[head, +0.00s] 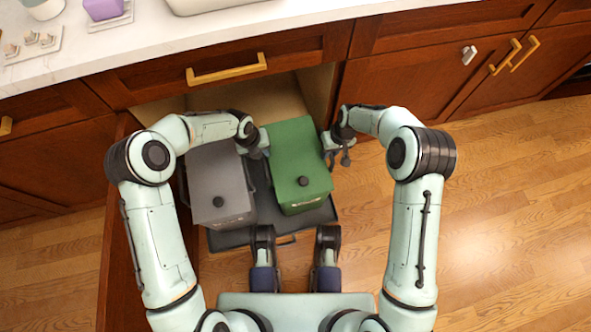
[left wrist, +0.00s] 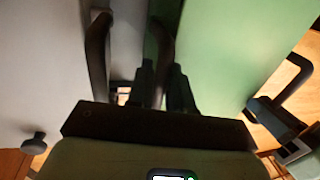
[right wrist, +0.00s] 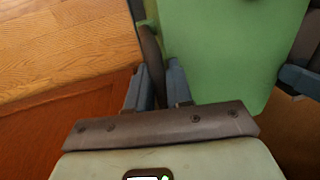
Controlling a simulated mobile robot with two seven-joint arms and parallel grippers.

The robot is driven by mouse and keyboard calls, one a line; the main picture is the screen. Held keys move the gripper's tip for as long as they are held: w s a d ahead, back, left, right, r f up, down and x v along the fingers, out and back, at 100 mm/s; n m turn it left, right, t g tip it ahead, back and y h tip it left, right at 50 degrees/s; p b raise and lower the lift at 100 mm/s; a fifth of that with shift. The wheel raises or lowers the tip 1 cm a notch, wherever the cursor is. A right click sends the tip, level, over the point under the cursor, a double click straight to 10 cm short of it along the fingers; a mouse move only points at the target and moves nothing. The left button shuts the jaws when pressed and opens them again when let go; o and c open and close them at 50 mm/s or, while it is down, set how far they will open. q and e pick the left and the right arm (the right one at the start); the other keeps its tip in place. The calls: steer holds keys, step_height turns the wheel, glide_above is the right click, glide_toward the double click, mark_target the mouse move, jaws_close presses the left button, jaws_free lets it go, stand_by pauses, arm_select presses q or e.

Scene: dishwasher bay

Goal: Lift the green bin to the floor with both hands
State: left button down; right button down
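The green bin (head: 300,165), with a dark knob on its lid, stands on a dark pull-out tray (head: 236,238) in front of the open cabinet. My left gripper (head: 258,148) is at its left side, in the gap beside the grey bin. In the left wrist view the fingers (left wrist: 160,88) close around the green bin's dark side handle (left wrist: 165,48). My right gripper (head: 338,158) is at the green bin's right side. In the right wrist view its fingers (right wrist: 160,88) close around the other handle (right wrist: 150,48). The bin's underside is hidden.
The grey bin (head: 218,185) stands close on the left on the same tray. A drawer with a gold handle (head: 227,70) and the white counter (head: 180,35) are above. Wooden floor (head: 490,220) is clear to the right. A cabinet panel (head: 118,240) borders the left.

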arm_select(q)
steer(key=shift+r, duration=0.15)
arm_select(e)
steer(key=shift+r, duration=0.1)
